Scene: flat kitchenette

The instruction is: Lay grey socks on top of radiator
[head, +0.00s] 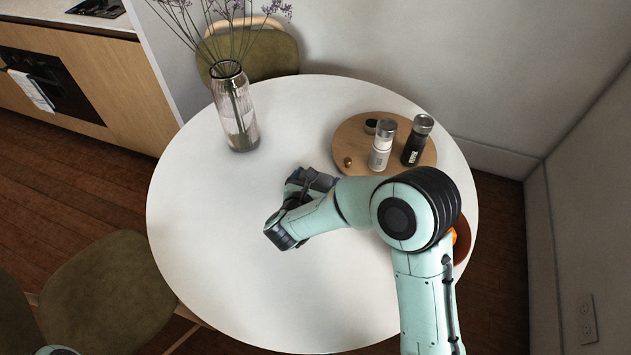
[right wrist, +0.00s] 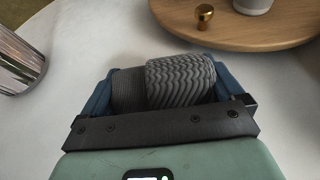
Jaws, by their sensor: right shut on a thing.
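The grey socks (right wrist: 182,82), a rolled ribbed bundle, sit between the blue fingers of my right gripper (right wrist: 165,88) in the right wrist view. The gripper is shut on them. In the head view my right gripper (head: 303,190) is over the middle of the white round table, and the socks are hard to make out there. How high they are above the tabletop I cannot tell. My left gripper is not in view. No radiator shows in either view.
The white round table (head: 215,260) holds a glass vase (head: 236,110) with purple flowers and a round wooden board (head: 352,140) with a white shaker (head: 382,150) and a black shaker (head: 416,145). Chairs stand left (head: 105,290) and behind (head: 262,52). The table's left front is clear.

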